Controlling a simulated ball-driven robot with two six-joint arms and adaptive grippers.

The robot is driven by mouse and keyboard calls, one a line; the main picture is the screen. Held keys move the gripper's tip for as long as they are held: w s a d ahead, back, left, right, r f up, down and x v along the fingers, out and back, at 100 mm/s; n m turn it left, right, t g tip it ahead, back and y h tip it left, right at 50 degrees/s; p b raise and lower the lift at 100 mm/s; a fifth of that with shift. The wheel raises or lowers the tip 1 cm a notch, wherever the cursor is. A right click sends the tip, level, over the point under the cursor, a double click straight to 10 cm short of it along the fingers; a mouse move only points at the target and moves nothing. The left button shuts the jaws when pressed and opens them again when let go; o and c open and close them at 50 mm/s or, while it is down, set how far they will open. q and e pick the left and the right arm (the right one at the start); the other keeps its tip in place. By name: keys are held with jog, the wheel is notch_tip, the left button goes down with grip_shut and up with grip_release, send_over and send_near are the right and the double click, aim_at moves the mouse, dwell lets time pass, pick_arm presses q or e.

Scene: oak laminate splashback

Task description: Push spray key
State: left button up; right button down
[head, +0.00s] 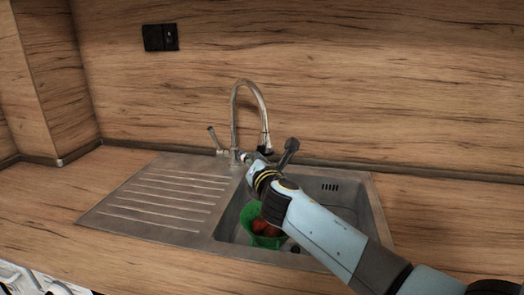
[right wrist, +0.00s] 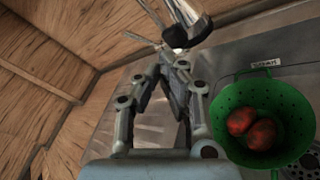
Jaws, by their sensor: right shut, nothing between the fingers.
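A small pale plate with dark lettering (right wrist: 265,63) shows in the right wrist view, just beyond the green colander; I cannot read it surely, so I cannot tell whether it is the spray key. It does not show clearly in the head view. My right gripper (head: 247,158) is shut and empty near the foot of the chrome tap (head: 236,110). In the right wrist view its fingers (right wrist: 174,62) are together, left of the lettered plate, with the tap's spout end (right wrist: 188,32) close above them. My left gripper is not in view.
The green colander (head: 266,241) holds reddish round items (right wrist: 262,134) in the basin, partly under my right forearm. The ribbed drainboard (head: 165,203) lies left of the basin and is bare. A tap lever (head: 213,137) stands left of the spout. A dark socket (head: 160,37) is on the wall.

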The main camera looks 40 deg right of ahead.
jog(key=s+a, duration=0.2)
jog(key=a, duration=0.1)
jog(key=s+a, duration=0.1)
jog(key=a, duration=0.1)
dwell(0.7)
